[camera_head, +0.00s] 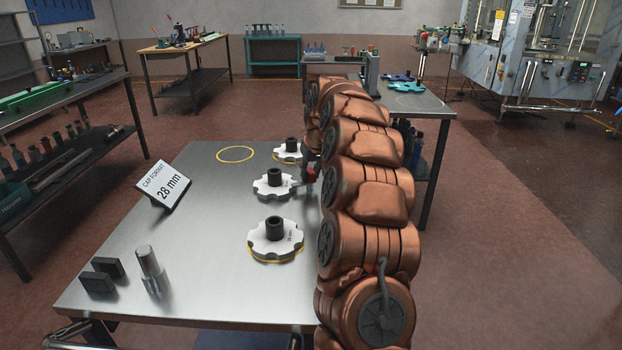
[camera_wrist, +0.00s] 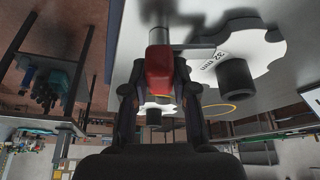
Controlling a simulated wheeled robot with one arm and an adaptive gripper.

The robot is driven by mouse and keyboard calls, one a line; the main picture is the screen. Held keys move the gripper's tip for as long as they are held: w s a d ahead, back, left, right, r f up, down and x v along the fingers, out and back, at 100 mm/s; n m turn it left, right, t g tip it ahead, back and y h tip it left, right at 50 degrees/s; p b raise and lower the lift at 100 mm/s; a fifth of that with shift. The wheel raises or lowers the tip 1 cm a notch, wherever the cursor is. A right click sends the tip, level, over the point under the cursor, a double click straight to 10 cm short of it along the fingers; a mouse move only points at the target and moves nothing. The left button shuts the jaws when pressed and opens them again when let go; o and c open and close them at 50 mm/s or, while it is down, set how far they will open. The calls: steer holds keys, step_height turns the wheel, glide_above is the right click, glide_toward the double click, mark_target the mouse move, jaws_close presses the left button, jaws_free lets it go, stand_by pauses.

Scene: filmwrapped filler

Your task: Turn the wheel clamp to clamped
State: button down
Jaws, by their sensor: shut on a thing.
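The wheel clamp shows as a red handle (camera_wrist: 159,72) on a grey metal shaft (camera_wrist: 160,37) in the wrist view. My gripper (camera_wrist: 157,88) is shut on the red handle, one finger on each side. In the head view a small bit of the red handle (camera_head: 311,174) shows beside my arm, right of the middle star wheel (camera_head: 272,186). My arm hides most of the clamp and my gripper there. A white star wheel (camera_wrist: 262,45) marked 32 mm, with a black hub, is right of the handle in the wrist view. I cannot tell the clamp's turn position.
A near star wheel (camera_head: 276,241) and a far one (camera_head: 287,150) lie on the steel table (camera_head: 200,260). A 28 mm cap format sign (camera_head: 163,185), a metal post (camera_head: 150,268) and two black blocks (camera_head: 108,267) stand left. The table's middle left is clear.

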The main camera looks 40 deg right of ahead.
steer(key=m+h+b, duration=0.1)
steer(key=m+b, duration=0.1)
steer(key=m, duration=0.1)
steer(key=shift+f+g, duration=0.15)
steer(key=shift+g, duration=0.15)
steer(key=shift+m+h+b, duration=0.4)
steer(key=shift+m, duration=0.4)
steer(key=shift+r, duration=0.2)
steer(key=c, duration=0.9)
jaws_free()
steer(key=v, duration=1.2)
steer(key=shift+w, duration=0.1)
